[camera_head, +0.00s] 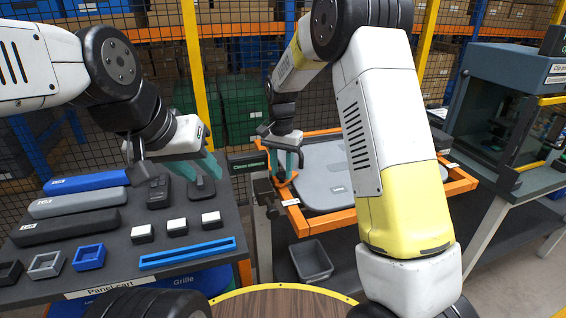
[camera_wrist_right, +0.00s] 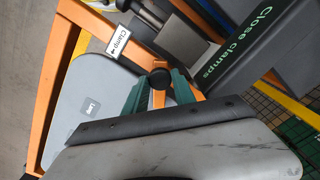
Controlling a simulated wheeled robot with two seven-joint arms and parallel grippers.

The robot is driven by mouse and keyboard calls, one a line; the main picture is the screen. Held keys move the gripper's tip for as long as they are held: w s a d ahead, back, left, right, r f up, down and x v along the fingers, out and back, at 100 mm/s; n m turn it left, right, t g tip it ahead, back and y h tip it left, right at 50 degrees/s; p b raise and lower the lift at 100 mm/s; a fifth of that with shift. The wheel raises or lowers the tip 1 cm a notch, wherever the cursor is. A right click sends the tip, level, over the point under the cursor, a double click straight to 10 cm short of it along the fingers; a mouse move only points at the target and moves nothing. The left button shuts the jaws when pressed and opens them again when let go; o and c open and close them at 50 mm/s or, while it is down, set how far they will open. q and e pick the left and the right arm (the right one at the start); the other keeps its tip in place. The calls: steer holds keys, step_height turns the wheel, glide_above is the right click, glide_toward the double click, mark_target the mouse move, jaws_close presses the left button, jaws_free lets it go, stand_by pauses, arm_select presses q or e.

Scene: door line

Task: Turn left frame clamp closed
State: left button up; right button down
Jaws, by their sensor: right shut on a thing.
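A grey door panel (camera_head: 330,172) lies in an orange frame (camera_head: 312,222) on a stand. The left frame clamp (camera_head: 284,178), an orange lever, is at the frame's left side. My right gripper (camera_head: 285,160) is shut on this clamp. In the right wrist view the clamp's orange lever (camera_wrist_right: 158,98) with a black knob stands between the teal fingers of my right gripper (camera_wrist_right: 160,92), and a white "Clamp" label (camera_wrist_right: 118,41) is beside it. My left gripper (camera_head: 198,166) is open and empty above the parts cart. The clamp's lower parts are partly hidden.
A "Close clamps" sign (camera_head: 248,163) stands just left of the clamp. The parts cart (camera_head: 110,262) at left carries bars, blocks and a blue tray (camera_head: 188,253). A grey bin (camera_head: 311,260) sits below the frame. A machine enclosure (camera_head: 490,105) stands at right.

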mark_target(282, 174)
steer(key=m, duration=0.6)
steer(key=shift+w+r+m, duration=0.1)
steer(key=shift+m, duration=0.2)
stand_by(0.5)
steer(key=c, duration=1)
jaws_free()
steer(key=shift+c, duration=0.2)
step_height(282, 174, up, 7)
steer(key=shift+r, duration=0.35)
